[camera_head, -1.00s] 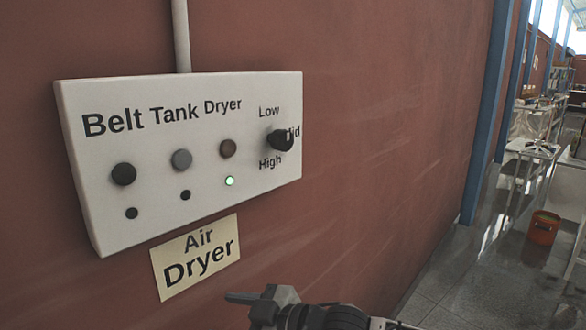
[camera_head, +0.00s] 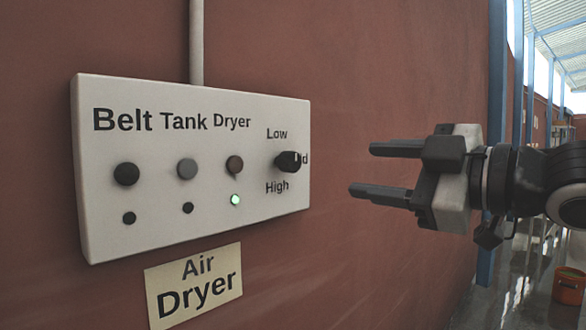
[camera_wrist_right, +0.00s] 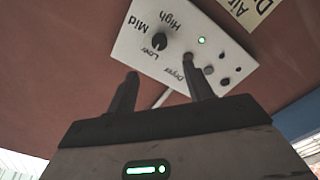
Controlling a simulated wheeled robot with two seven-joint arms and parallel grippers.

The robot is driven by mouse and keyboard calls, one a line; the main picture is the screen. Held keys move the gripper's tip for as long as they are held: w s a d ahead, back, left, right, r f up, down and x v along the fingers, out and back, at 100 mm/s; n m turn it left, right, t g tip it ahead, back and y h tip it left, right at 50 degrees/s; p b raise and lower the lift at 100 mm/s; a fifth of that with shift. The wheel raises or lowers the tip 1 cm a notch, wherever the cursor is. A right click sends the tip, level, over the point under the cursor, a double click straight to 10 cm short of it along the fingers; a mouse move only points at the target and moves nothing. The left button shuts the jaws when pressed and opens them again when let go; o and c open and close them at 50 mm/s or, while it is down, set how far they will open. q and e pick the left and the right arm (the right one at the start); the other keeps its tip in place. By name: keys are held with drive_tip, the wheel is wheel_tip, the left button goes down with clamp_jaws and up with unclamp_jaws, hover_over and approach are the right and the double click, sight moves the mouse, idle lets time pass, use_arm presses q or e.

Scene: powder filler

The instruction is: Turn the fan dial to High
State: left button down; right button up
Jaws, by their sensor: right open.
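The black fan dial (camera_head: 288,161) sits at the right end of a white control panel (camera_head: 130,245), between the labels Low and High. Its white mark points right, toward Mid, which it partly covers in the head view. The dial also shows in the wrist view (camera_wrist_right: 159,41), where Mid can be read beside it. My right gripper (camera_head: 362,169) is open and empty, to the right of the dial and apart from it. Its two fingers point left in the head view. In the wrist view its fingers (camera_wrist_right: 160,68) point toward the panel. My left gripper is out of view.
The panel has several round buttons and lights; the Dryer light (camera_head: 235,199) glows green. An Air Dryer sign (camera_head: 194,286) is below on the red wall (camera_head: 330,270). A grey pipe (camera_head: 196,45) rises above. An orange bucket (camera_head: 569,286) stands far right.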

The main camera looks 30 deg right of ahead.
sight(296, 163)
drive_tip(key=p+x, duration=0.2)
drive_tip(key=x, duration=1.1)
drive_tip(key=shift+w+a, duration=0.1)
drive_tip(key=shift+w, duration=0.2)
drive_tip(key=shift+w+a, duration=0.15)
drive_tip(key=shift+w, duration=0.5)
drive_tip(key=c, duration=1)
